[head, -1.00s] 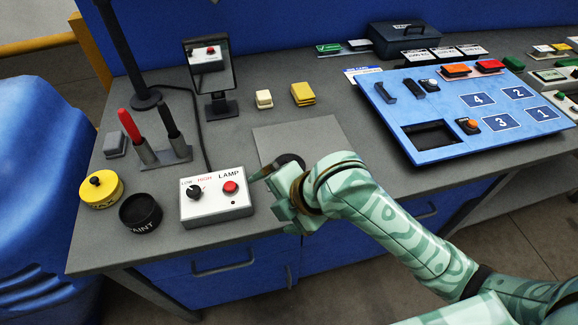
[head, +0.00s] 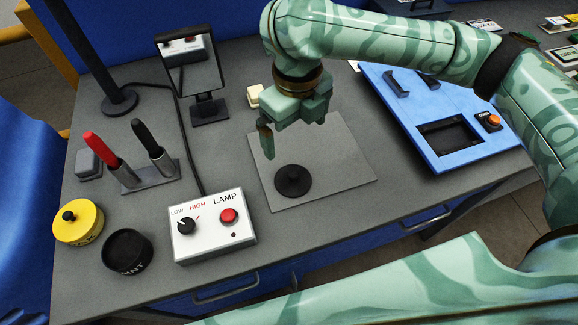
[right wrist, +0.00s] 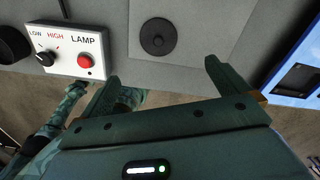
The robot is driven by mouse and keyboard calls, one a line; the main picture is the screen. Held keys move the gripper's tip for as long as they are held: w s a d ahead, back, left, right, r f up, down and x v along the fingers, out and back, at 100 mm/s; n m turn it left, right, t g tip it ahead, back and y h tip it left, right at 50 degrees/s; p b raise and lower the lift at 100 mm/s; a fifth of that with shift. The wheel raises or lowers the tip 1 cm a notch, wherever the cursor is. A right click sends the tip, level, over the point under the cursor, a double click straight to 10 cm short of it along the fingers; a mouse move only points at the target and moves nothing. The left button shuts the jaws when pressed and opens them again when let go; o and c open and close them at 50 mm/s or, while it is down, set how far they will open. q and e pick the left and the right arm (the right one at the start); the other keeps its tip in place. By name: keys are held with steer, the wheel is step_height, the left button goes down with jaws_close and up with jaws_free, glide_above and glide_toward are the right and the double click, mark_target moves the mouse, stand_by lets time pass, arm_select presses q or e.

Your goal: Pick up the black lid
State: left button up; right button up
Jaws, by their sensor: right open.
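The black lid (head: 293,181), a flat disc with a round knob, lies knob up on a light grey square mat (head: 345,165) on the bench. It also shows in the right wrist view (right wrist: 158,37), ahead of the fingers. My right gripper (head: 267,145) is above the mat, just behind the lid in the head view, with fingers pointing down. In the right wrist view my right gripper (right wrist: 162,69) has its fingers wide apart with nothing between them. My left gripper cannot be made out.
The lamp box (head: 213,225) stands left of the mat. An open black tin (head: 127,251) and a yellow lidded tin (head: 78,222) are farther left. A blue panel (head: 440,130) lies to the right. A small mirror (head: 188,65) stands behind.

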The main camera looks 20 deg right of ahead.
steer(key=b, duration=0.3)
glide_above(293, 174)
step_height(293, 174, down, 7)
steer(key=shift+d+f, duration=0.1)
steer(key=shift+f, duration=0.1)
step_height(293, 174, down, 3)
steer(key=shift+r+b, duration=0.1)
steer(key=shift+b, duration=0.4)
steer(key=shift+f, duration=0.35)
step_height(293, 174, down, 5)
steer(key=b, duration=0.3)
steer(key=shift+r, duration=0.35)
steer(key=shift+c, duration=0.7)
arm_select(q)
steer(key=s+f+g, duration=0.1)
steer(key=s+f, duration=0.3)
steer(key=f, duration=0.3)
steer(key=shift+s+f, duration=0.15)
steer(key=shift+s, duration=0.05)
arm_select(e)
steer(key=c, duration=0.8)
